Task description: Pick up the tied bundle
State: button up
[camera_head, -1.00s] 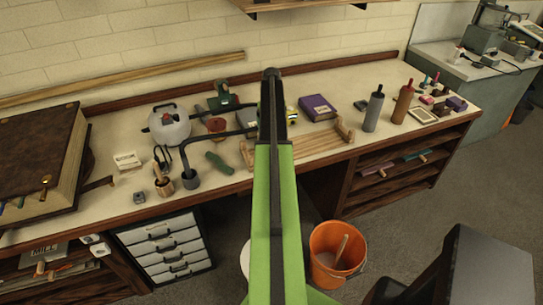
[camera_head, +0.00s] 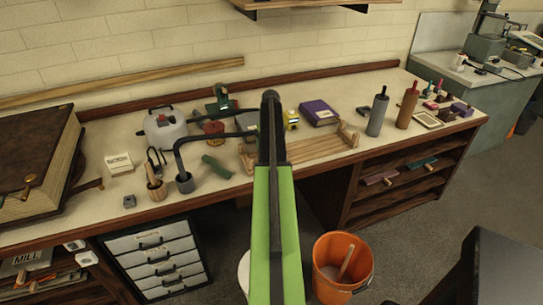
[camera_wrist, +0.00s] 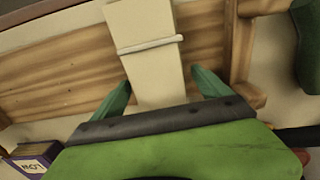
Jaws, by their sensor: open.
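The tied bundle (camera_wrist: 146,62) is a cream, flat-sided block with a thin white band (camera_wrist: 151,44) around it, seen in the wrist view. It lies across a slatted wooden rack (camera_wrist: 60,70). My gripper (camera_wrist: 161,77) is open, with one green finger on either side of the bundle's near part. The fingers look apart from its sides; I cannot tell how far above it they are. In the head view the rack (camera_head: 318,147) shows on the bench, while my arm hides the bundle and the gripper.
A purple box (camera_head: 319,112) stands behind the rack. A dark grey bottle (camera_head: 378,113) is to its right, and a green object (camera_head: 216,166) to its left. An orange bucket (camera_head: 342,268) stands on the floor below the bench (camera_head: 110,212).

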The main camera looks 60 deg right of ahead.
jog(key=shift+r, duration=0.1)
jog(key=shift+c, duration=0.5)
grip_shut()
jog(key=shift+r, duration=0.15)
